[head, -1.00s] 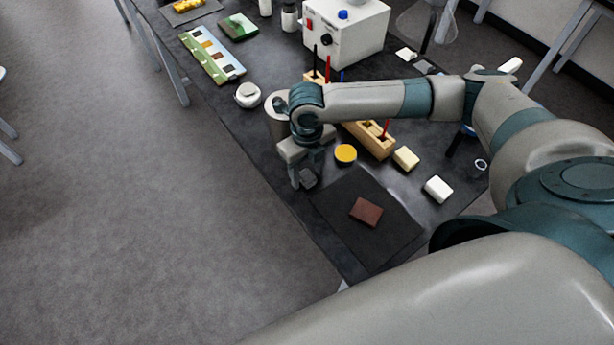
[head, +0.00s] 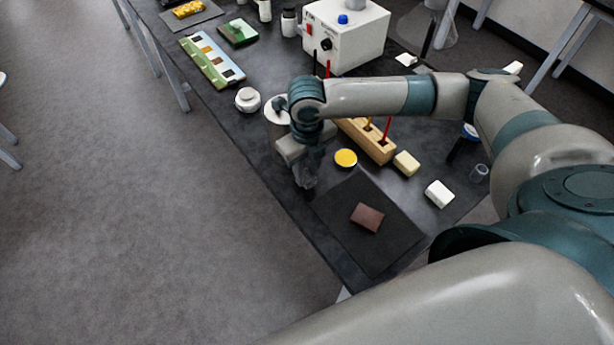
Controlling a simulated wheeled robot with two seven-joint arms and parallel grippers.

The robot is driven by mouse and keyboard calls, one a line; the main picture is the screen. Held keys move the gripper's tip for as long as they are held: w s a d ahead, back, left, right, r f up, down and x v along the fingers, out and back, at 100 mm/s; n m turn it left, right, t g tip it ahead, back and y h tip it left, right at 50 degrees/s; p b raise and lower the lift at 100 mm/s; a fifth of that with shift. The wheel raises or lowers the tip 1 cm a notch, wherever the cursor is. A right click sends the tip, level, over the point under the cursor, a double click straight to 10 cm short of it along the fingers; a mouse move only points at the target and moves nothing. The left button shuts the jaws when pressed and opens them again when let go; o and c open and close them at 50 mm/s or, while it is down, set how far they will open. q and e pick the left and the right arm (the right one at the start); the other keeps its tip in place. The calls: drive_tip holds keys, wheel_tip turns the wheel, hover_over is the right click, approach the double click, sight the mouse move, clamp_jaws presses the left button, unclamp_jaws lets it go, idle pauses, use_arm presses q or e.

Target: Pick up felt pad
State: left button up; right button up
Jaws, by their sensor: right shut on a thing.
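My right gripper (head: 307,187) points down near the table's left edge, beside the left corner of the dark mat. It is shut on a small dark grey piece, which looks like the felt pad (head: 308,182). The piece is mostly hidden by the fingers, and I cannot tell whether it touches the table. My left gripper is out of view.
A brown block (head: 367,216) lies on the dark mat (head: 385,250). A yellow-topped round jar (head: 345,158), a wooden rack (head: 368,141), a cream block (head: 406,163) and a white block (head: 439,194) stand near it. A white jar (head: 248,99) is farther left.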

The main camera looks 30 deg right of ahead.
drive_tip(key=shift+s+r+b, duration=0.25)
drive_tip(key=shift+r, duration=0.3)
drive_tip(key=shift+s+r+b, duration=0.2)
drive_tip(key=shift+r+b, duration=0.05)
drive_tip(key=shift+r, duration=0.3)
drive_tip(key=s+d+r+b, duration=0.2)
drive_tip(key=s+r, duration=0.4)
drive_tip(key=s, duration=0.4)
drive_tip(key=shift+s+d+r+b, duration=0.25)
drive_tip(key=shift+r+b, duration=0.05)
drive_tip(key=shift+o, duration=0.2)
